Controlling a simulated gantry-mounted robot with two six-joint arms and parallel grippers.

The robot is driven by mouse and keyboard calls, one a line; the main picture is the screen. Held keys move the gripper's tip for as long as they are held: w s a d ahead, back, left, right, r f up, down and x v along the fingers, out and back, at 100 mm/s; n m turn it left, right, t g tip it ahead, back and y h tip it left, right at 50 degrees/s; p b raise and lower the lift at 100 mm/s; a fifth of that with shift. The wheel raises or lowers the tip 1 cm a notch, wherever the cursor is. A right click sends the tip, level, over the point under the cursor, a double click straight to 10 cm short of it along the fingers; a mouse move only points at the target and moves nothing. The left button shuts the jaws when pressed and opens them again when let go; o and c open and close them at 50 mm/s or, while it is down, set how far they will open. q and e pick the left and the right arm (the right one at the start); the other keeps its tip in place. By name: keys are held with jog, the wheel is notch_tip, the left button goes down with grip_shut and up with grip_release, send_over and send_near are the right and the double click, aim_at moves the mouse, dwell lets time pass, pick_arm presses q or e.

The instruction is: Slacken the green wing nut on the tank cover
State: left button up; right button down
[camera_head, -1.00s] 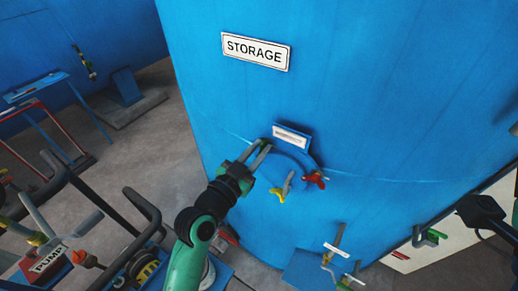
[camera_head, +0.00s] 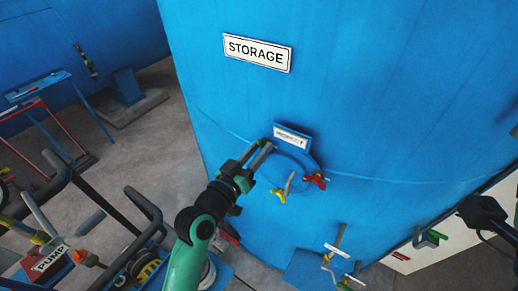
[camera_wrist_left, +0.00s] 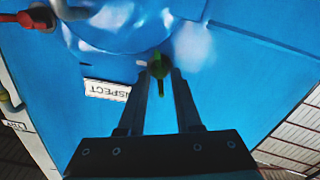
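The tank cover (camera_head: 303,163) is a round blue cover on the side of the big blue storage tank. The green wing nut (camera_wrist_left: 159,65) shows in the left wrist view, between the fingertips of my left gripper (camera_wrist_left: 161,77). The fingers stand apart on either side of it; I cannot tell whether they touch it. In the head view my left gripper (camera_head: 260,148) is at the cover's upper left edge and hides the green wing nut. A red wing nut (camera_head: 315,181) and a yellow wing nut (camera_head: 279,196) sit on the cover's lower edge.
An INSPECT plate (camera_head: 292,137) is just above the cover, close to my left fingers. A grey handle (camera_head: 289,183) stands out from the cover. Pipes with valves and a PUMP sign (camera_head: 50,258) are at lower left. A blue bracket (camera_head: 305,268) is below the cover.

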pick_arm(q)
jog(key=shift+o, duration=1.1)
jog(key=shift+s, duration=0.1)
jog(key=b+v, duration=0.1)
jog(key=v, duration=1)
jog(key=shift+s, duration=0.2)
